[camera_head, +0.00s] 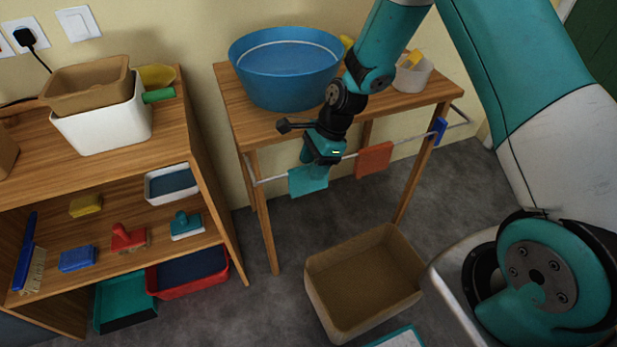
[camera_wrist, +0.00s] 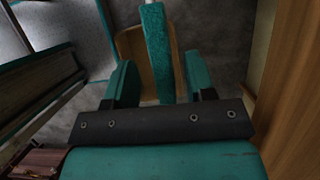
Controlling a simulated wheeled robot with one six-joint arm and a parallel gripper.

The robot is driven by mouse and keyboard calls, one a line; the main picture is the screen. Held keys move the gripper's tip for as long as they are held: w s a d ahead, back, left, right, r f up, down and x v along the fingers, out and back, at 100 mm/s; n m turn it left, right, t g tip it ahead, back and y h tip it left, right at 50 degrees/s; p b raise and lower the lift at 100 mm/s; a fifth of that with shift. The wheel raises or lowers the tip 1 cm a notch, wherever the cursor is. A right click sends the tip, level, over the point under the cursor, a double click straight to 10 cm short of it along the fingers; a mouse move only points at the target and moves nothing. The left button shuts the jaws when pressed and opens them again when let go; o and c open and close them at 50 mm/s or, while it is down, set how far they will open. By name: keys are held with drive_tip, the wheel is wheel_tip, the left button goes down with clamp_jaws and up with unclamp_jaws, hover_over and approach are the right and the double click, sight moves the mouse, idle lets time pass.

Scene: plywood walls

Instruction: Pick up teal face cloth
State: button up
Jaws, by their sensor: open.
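The teal face cloth (camera_head: 308,181) hangs over the rail on the front of the wooden table, left of an orange cloth. My gripper (camera_head: 318,160) is directly above it, pointing down. In the wrist view the cloth (camera_wrist: 157,50) shows edge-on as a narrow teal strip between the two fingers of my gripper (camera_wrist: 155,85). The fingers are open, with a gap on each side of the cloth. The upper edge of the cloth is partly hidden by my gripper in the head view.
The wooden table (camera_head: 240,112) carries a blue basin (camera_head: 285,85) and a white tub (camera_head: 412,78). The orange cloth (camera_head: 374,160) hangs on the same rail (camera_head: 345,157). A brown bin (camera_head: 365,285) stands on the floor below. A wooden shelf (camera_head: 190,130) with brushes and trays stands at left.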

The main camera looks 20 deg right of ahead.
drive_tip(key=shift+x, duration=1.6)
drive_tip(key=shift+w+d, duration=0.1)
drive_tip(key=shift+d, duration=0.05)
clamp_jaws()
